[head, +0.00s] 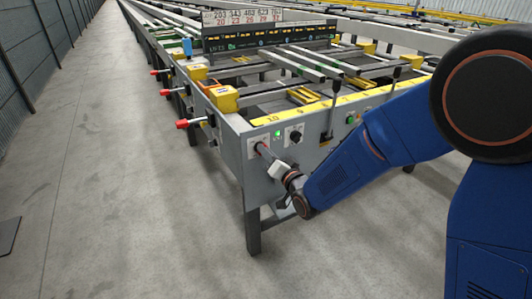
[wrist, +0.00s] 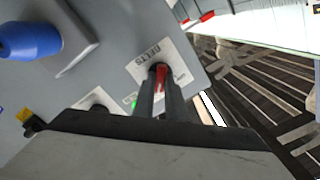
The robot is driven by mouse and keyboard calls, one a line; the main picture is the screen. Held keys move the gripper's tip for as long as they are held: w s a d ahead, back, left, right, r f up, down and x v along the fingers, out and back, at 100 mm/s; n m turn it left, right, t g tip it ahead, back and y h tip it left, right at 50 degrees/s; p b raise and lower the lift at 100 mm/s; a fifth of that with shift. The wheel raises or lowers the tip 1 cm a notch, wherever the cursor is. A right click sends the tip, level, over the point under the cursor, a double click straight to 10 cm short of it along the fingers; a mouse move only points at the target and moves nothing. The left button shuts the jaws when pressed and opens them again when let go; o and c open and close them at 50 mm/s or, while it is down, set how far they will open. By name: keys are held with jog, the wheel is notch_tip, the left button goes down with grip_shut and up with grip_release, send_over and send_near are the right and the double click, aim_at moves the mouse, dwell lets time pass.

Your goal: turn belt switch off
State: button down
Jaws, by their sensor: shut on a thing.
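The belt switch (wrist: 161,74) shows in the wrist view as a small red handle on a white plate marked BELTS (wrist: 141,67), on a grey panel. My gripper (wrist: 160,92) has its two dark fingers on either side of the red handle, shut on it. Its lower part is hidden by the fingers. In the head view, my gripper (head: 261,150) reaches the left part of the table's grey end panel (head: 254,178). There the switch itself is hidden behind the fingers. A green lamp (head: 278,133) glows just right of the gripper.
A black knob (head: 294,134) on a white plate sits right of the lamp. A black lever (head: 336,88) rises further right. Red-tipped handles (head: 183,124) and yellow blocks (head: 224,98) line the left side.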

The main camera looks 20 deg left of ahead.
jog(key=shift+s+a+n, duration=0.1)
jog(key=shift+s+n, duration=0.05)
jog(key=shift+n, duration=4.2)
jog(key=shift+s+a+n, duration=0.1)
jog(key=shift+n, duration=4.25)
jog(key=c, duration=1.8)
grip_release()
jog(key=shift+d, duration=0.1)
